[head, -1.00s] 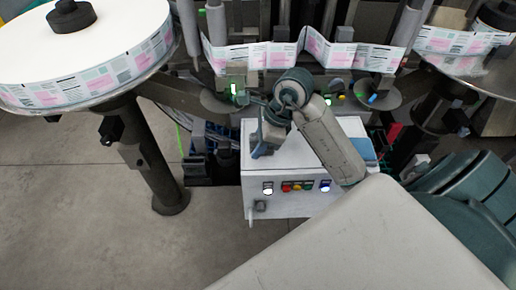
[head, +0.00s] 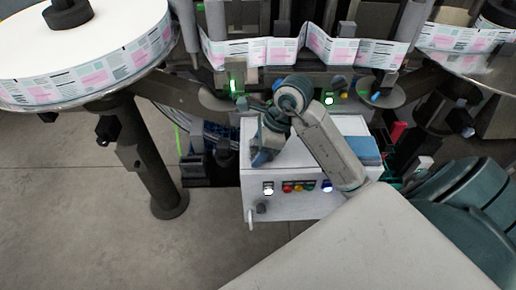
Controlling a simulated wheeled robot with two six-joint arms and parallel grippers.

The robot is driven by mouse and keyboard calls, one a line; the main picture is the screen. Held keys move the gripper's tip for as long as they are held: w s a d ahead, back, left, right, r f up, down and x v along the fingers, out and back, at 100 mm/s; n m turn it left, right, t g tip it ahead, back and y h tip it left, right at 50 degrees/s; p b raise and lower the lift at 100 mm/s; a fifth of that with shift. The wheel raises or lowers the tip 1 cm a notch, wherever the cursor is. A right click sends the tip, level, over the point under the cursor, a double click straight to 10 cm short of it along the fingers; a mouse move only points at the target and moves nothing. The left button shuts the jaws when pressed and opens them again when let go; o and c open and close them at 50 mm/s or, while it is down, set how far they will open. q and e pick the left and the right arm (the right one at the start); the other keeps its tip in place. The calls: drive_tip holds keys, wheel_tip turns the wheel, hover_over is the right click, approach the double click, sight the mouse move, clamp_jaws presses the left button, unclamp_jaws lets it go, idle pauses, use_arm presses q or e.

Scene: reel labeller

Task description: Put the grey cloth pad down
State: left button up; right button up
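My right gripper (head: 264,150) hangs from its wrist over the left part of the white control box (head: 310,206). A small blue-grey piece shows at its fingertips. I cannot tell whether this is the grey cloth pad or part of the fingers, nor whether it touches the box top. The wrist and forearm hide part of the box top. A flat blue-grey patch (head: 364,149) lies on the right part of the box top. My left gripper is not in view.
The box front has a row of coloured buttons (head: 297,187). A large label reel (head: 82,50) stands at the left on a dark post (head: 150,165). A printed label strip (head: 285,50) runs across behind the gripper. Grey floor lies clear at lower left.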

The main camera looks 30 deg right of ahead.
drive_tip(key=shift+r+p, duration=0.5)
drive_tip(key=p+v, duration=0.5)
drive_tip(key=v, duration=0.5)
drive_tip(key=shift+s+d+r, duration=0.1)
drive_tip(key=shift+d+r, duration=0.1)
drive_tip(key=shift+s+d+r, duration=0.15)
drive_tip(key=shift+r, duration=0.25)
